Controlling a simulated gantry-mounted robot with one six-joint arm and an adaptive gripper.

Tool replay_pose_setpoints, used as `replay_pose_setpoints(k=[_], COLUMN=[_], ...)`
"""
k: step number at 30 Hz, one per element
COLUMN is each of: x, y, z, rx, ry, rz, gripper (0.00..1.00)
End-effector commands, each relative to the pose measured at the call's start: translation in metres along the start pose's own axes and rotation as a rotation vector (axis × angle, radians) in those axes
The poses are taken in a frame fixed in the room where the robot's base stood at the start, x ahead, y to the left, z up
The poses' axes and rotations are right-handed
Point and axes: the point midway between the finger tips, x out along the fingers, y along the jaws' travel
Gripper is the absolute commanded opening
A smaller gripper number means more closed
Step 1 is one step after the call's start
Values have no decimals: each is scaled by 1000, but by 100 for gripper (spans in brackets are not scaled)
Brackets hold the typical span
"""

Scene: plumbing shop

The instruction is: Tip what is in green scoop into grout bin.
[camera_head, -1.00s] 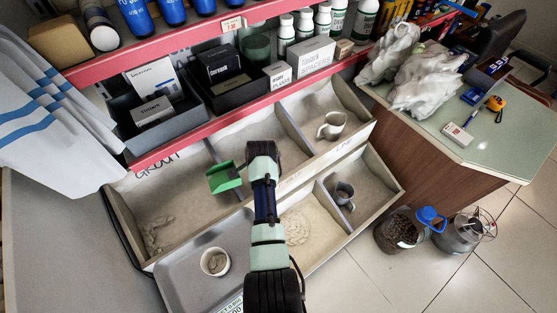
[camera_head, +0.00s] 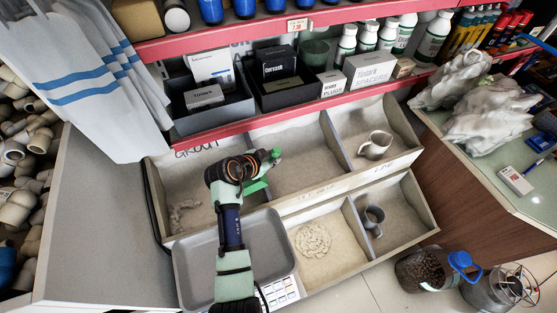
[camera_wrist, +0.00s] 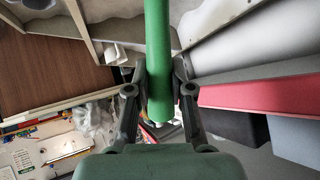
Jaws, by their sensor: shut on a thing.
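The green scoop (camera_head: 256,187) is partly hidden behind my arm in the head view, low over the right part of the grout bin. My gripper (camera_head: 268,160) is shut on its green handle, which runs between the fingers in the wrist view (camera_wrist: 158,60). The grout bin (camera_head: 178,180) is the back-left compartment, with "GROUT" written on its back edge. A small pale heap (camera_head: 185,215) lies in its front-left part. The scoop's mouth and contents are hidden, and I cannot tell how far it is tilted.
A grey tray (camera_head: 187,270) lies in front of the grout bin, partly under my arm. Neighbouring compartments hold a pale mug (camera_head: 375,145), a dark mug (camera_head: 371,218) and a pale heap (camera_head: 313,239). A red-edged shelf (camera_head: 215,139) with boxes stands behind the bins.

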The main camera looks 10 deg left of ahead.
Motion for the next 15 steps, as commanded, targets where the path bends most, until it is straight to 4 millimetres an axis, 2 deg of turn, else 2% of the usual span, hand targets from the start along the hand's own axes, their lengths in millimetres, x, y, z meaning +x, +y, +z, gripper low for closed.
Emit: replay_pose_setpoints(k=[15], x=[-35], y=[-28], z=[19], rx=[-136], ry=[211], rz=[40], gripper=[0])
